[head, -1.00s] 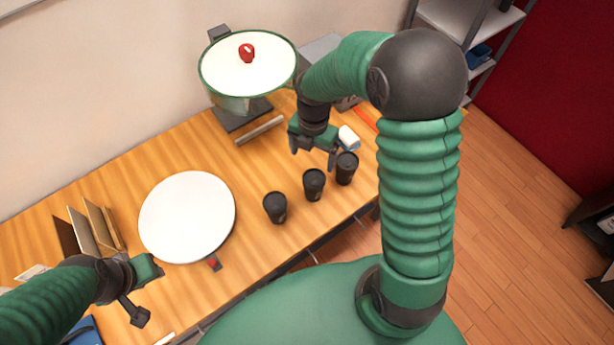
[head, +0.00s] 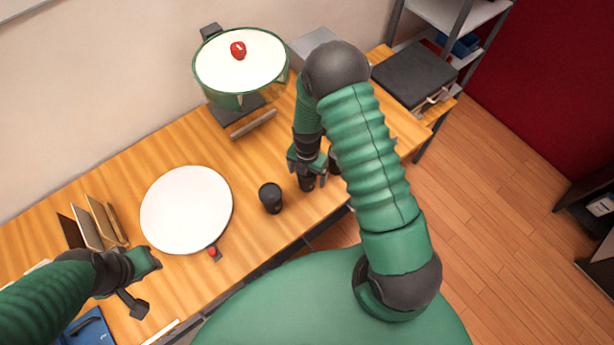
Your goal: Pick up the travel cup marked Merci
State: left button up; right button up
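Three dark travel cups stand on the wooden table in the head view. The left cup (head: 270,198) stands clear. The middle cup (head: 306,183) is between the fingers of my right gripper (head: 308,176), which reaches down from above. The fingers look spread around it; I cannot tell whether they touch it. The right cup (head: 335,160) is mostly hidden behind my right arm. No marking is readable on any cup, so I cannot tell which says Merci. My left gripper (head: 145,284) is open and empty over the table's left part.
A white round plate (head: 187,210) lies left of the cups. A large green pot with a white lid (head: 240,68) stands at the back. Upright boards (head: 92,226) stand at the left. A dark case (head: 413,74) lies at the table's right end. The table's front edge is close to the cups.

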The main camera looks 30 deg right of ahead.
jog(key=shift+w, duration=0.15)
jog(key=c, duration=0.9)
